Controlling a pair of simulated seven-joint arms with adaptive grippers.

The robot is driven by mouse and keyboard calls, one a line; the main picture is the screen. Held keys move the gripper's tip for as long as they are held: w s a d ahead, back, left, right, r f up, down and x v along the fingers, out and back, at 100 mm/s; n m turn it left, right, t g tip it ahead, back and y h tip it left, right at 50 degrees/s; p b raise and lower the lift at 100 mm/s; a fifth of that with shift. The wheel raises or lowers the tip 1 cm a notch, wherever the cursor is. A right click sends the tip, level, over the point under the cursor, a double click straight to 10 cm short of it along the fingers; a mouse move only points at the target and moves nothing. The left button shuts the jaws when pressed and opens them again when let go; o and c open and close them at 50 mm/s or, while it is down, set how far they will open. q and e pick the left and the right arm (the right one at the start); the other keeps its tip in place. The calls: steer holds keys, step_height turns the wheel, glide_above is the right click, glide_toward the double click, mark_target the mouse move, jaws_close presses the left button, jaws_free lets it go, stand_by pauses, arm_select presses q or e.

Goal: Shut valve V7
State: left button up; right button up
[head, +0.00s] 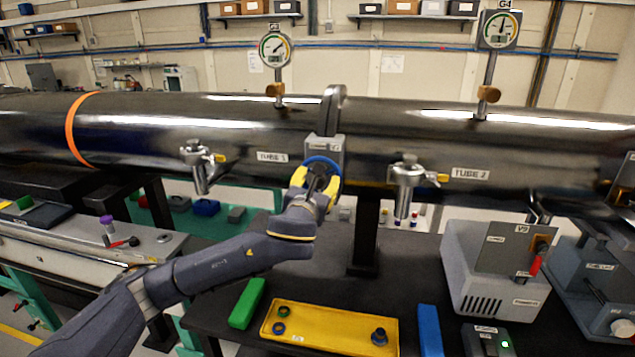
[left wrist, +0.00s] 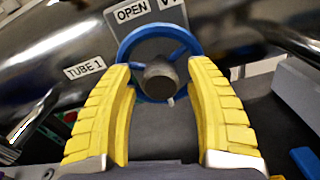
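The valve's blue handwheel (head: 322,160) sits on a grey block on the front of the big steel tube, near the middle of the head view. In the left wrist view the handwheel (left wrist: 158,30) has a grey hub, and a sign above it (left wrist: 132,11) reads OPEN beside a partly cut-off label starting with V. My left gripper (head: 316,178) is at the wheel. In the left wrist view its yellow fingers (left wrist: 158,75) are wide apart, their tips over the wheel's left and right rim with the hub between. I cannot tell whether they touch the rim. My right gripper is not in view.
Gauges G3 (head: 274,50) and G4 (head: 499,29) stand above the tube. Small side valves (head: 199,165) (head: 407,178) flank the wheel. Below are a yellow tray (head: 330,325), green block (head: 247,303), blue block (head: 430,330) and a grey V9 box (head: 495,275).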

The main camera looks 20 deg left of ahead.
arm_select(q)
steer(key=s, duration=0.8)
steer(key=s+d, duration=0.1)
steer(key=s, duration=0.3)
stand_by(0.6)
